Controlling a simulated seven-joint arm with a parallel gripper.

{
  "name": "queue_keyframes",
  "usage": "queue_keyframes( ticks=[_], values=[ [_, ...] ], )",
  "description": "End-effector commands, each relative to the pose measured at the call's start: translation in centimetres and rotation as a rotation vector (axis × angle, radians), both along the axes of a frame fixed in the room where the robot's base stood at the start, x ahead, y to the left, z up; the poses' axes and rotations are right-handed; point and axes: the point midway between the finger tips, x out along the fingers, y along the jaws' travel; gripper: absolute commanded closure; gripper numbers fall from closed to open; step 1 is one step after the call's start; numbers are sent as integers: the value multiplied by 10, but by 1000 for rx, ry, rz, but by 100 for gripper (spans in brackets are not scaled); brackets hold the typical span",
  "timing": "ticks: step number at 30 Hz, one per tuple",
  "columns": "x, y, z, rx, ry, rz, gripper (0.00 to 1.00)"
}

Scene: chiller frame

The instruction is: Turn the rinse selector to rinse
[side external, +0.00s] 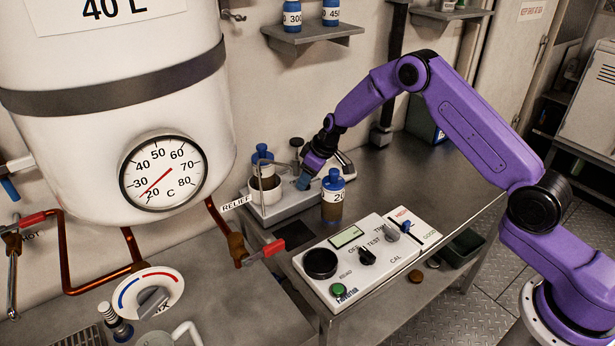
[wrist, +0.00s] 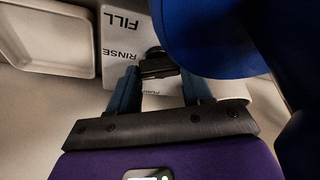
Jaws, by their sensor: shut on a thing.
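The rinse selector is a small black knob (wrist: 158,66) on a white label plate (wrist: 112,40) in the wrist view. The plate reads FILL at the top, RINSE below it, and a third word lower down that is partly covered and too blurred to read. My gripper (wrist: 158,88) is shut on the knob, with one blue finger on each side. I cannot tell for certain which word the knob points at. In the side external view my gripper (side external: 304,183) reaches down behind a blue-capped bottle (side external: 333,200), and the knob is hidden there.
The blue-capped bottle stands close to my gripper; a large blue shape crowds the wrist view's right. A tester box (side external: 362,262) with knobs lies in front. A white tank (side external: 120,110) hangs at left.

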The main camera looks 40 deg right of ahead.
Motion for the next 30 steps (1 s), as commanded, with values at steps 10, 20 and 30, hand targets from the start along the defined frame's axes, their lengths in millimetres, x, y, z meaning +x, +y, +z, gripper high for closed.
queue_keyframes(
  ticks=[10,20,30],
  values=[
    [0,0,0,0,1,0,26],
    [-4,-3,13,1,-2,0,26],
    [-23,-14,68,1,-3,0,26]
  ],
)
